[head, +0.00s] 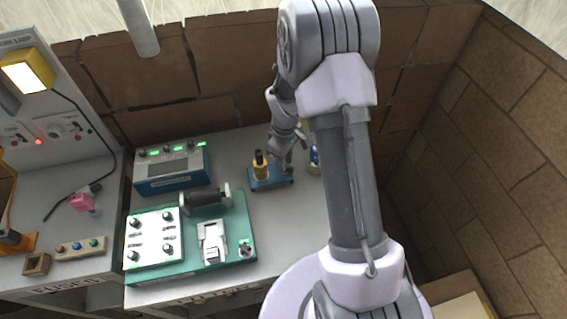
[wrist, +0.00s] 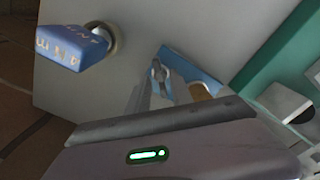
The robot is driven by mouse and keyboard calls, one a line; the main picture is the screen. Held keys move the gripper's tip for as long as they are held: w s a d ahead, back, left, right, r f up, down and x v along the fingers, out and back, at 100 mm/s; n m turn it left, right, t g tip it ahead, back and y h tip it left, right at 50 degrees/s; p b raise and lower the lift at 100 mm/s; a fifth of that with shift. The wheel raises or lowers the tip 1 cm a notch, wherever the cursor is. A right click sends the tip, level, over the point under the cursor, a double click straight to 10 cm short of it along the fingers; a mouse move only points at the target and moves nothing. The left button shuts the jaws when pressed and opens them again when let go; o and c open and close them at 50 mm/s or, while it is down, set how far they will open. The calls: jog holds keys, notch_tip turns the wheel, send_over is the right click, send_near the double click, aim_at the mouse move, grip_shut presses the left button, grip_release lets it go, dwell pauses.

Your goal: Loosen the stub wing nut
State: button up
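A small blue base (head: 268,180) stands on the grey bench in the head view, with a yellow post with a black top (head: 260,164) on its left part. My gripper (head: 288,160) points down over the right end of this base. In the wrist view the blue base (wrist: 198,66) lies just beyond my gripper (wrist: 158,78). A small grey piece (wrist: 157,71), perhaps the stub wing nut, shows at the fingertips. I cannot tell whether the fingers grip it or only stand around it. The tips are small and dim, and in the head view my gripper hides that spot.
A blue lettered object (wrist: 72,46) stands near the fingers in the wrist view; part of it shows right of my gripper (head: 315,158). A green panel (head: 235,222) with knobs and a black cylinder lies front left. A blue meter box (head: 172,168) stands behind it, before a brick wall.

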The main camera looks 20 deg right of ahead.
dwell(0.5)
jog(key=shift+r+p, duration=1.55)
jog(key=shift+r, duration=0.5)
jog(key=shift+f, duration=0.25)
jog(key=shift+f+b, duration=1.75)
jog(key=shift+f, duration=0.2)
jog(key=shift+r, duration=0.1)
grip_shut()
grip_release()
